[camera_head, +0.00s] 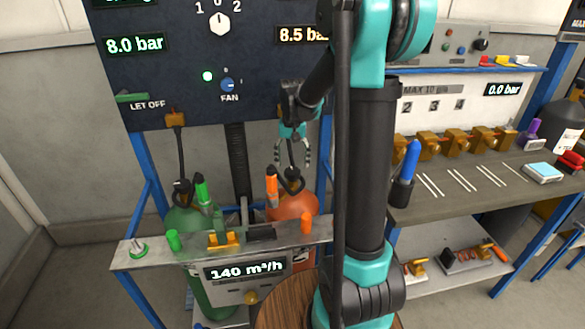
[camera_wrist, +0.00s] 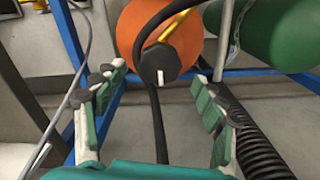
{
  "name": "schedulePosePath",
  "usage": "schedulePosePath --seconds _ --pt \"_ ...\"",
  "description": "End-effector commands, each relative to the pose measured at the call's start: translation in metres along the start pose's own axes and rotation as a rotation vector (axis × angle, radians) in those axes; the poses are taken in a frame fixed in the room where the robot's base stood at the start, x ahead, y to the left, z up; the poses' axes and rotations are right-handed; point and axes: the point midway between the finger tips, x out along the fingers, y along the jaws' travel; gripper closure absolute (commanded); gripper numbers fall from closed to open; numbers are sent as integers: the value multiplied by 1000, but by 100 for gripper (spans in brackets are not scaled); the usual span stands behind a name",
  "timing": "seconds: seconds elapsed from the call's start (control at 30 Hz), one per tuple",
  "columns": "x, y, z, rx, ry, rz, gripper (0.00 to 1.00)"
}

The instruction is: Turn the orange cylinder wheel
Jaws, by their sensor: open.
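The orange cylinder (camera_head: 297,207) stands behind the metal shelf in the head view. In the wrist view it (camera_wrist: 135,28) is at the top centre. Its dark faceted wheel (camera_wrist: 158,62) faces the wrist camera, with a small pale stem in the middle. My gripper (camera_head: 292,160) hangs above the orange cylinder, fingers pointing down. In the wrist view my gripper (camera_wrist: 157,80) is open and empty, one finger on each side. The wheel appears between and beyond the fingertips; I see no contact. In the head view the wheel is hard to make out.
A green cylinder (camera_head: 188,222) stands left of the orange one. A black hose (camera_wrist: 157,120) runs down between my fingers, and a ribbed hose (camera_wrist: 258,150) lies right. The blue frame (camera_wrist: 70,40) is close by. A metal shelf (camera_head: 150,256) with a 140 m³/h display (camera_head: 245,270) stands in front.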

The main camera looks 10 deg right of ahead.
Motion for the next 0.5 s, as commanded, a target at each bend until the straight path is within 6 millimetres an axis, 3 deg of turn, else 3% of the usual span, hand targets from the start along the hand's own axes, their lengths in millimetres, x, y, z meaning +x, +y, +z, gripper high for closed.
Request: schedulePosePath --seconds 0.3,0.5 --pt "-61 0 0 0 0 0 29" --pt "-82 0 0 0 0 0 29"
